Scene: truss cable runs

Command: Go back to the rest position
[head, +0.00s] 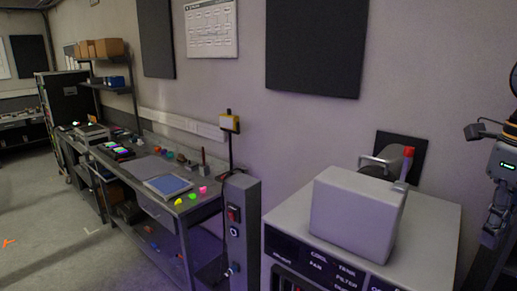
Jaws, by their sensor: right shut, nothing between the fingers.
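My right gripper (493,232) hangs pointing down at the right edge, below my white and dark wrist. It is shut and holds nothing. It is beside the right side of a grey cabinet (436,228), apart from the things on top of it as far as I can tell. My left gripper does not show. No cable or truss is clearly in view.
The cabinet carries a pale box-shaped housing (352,215) and a red-tipped lever (407,163). A grey post (241,232) with buttons stands left of it. A long workbench (206,207) with small coloured items runs along the wall. The floor (50,225) at left is open.

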